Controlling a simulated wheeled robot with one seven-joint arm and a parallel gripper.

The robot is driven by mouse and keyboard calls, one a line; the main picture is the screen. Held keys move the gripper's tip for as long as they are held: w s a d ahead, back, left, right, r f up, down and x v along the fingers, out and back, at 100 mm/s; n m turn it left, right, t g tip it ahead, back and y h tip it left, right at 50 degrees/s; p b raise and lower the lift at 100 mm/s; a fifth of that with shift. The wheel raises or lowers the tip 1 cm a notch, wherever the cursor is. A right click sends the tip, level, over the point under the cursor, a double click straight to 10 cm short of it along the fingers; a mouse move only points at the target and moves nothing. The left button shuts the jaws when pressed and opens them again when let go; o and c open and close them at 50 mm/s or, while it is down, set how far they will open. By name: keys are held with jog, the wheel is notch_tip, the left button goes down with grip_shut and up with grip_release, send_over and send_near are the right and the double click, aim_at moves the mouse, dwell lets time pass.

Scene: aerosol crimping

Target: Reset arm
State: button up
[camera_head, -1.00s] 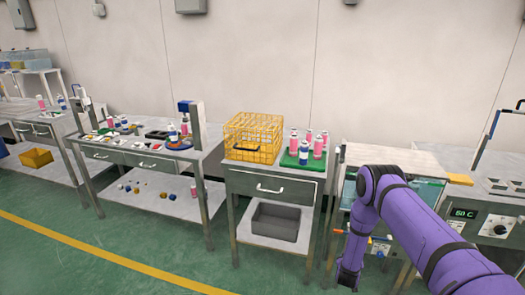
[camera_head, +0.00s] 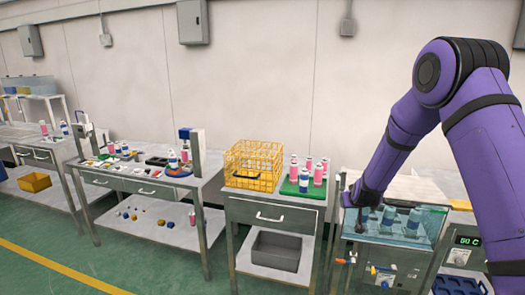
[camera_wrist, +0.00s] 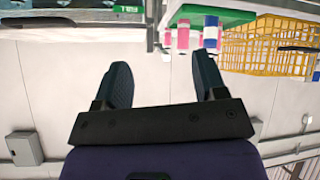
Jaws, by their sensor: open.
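My purple arm comes in from the right in the head view and bends down to the left. My gripper (camera_head: 362,205) is at its lower end, dark and small, over the left edge of the water bath (camera_head: 398,240). In the wrist view my gripper (camera_wrist: 162,85) shows two dark fingers spread wide apart, with nothing between them but pale wall behind. The wrist view is upside down.
Several cans stand in the water bath. To its left, pink and blue-white cans (camera_head: 303,178) stand on a green mat beside a yellow wire crate (camera_head: 254,165). A workbench (camera_head: 140,180) with a press is further left. A control box (camera_head: 467,240) is at right.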

jog(key=s+a+r+g+y, duration=0.1)
jog(key=s+r, duration=0.9)
jog(key=r, duration=0.2)
jog(key=s+a+r+g+y, duration=0.1)
jog(key=s+a+r, duration=0.1)
jog(key=s+r, duration=0.9)
jog(key=s+r+g, duration=0.1)
jog(key=s+r, duration=0.2)
jog(key=s, duration=1.1)
jog(key=s+d+r+g, duration=0.1)
jog(key=s+r, duration=0.2)
jog(key=s, duration=1.1)
jog(key=shift+s+r+m+g+h, duration=0.3)
jog(key=shift+g, duration=0.1)
jog(key=shift+c, duration=0.5)
